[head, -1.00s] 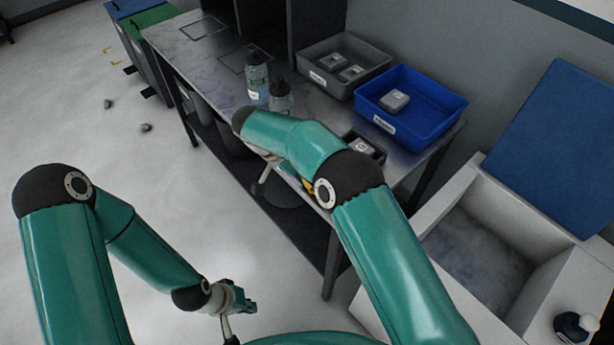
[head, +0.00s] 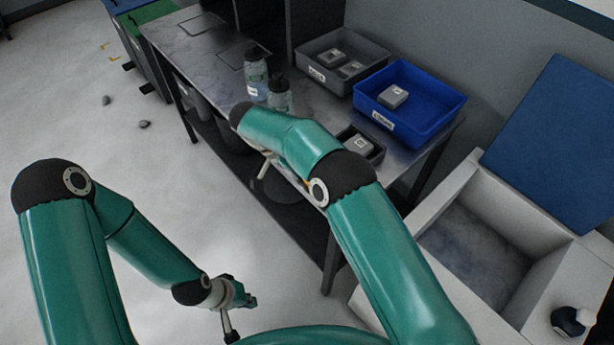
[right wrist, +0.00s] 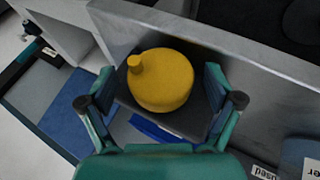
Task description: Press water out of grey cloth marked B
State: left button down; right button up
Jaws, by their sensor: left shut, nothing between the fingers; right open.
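Several small grey folded cloths with pale labels show in the head view: two in the grey bin, one (head: 393,96) in the blue bin, and one (head: 357,145) in a small dark tray by the table's front edge. I cannot read which is B. In the right wrist view a yellow round thing with a small knob (right wrist: 162,85) lies between the spread fingers of my right gripper (right wrist: 160,78), which is open. Contact cannot be told. In the head view my right arm hides most of that gripper. My left gripper (head: 240,298) is shut and empty, low over the floor, away from the table.
Two clear bottles (head: 257,78) with dark caps stand on the metal table (head: 215,65). The grey bin (head: 318,72) and blue bin (head: 440,105) are along the back. A white open basin (head: 440,205) is at the right. The floor at left is mostly clear.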

notch_tip(320, 180, up, 10)
jog(key=shift+f, duration=0.1)
dwell(0.4)
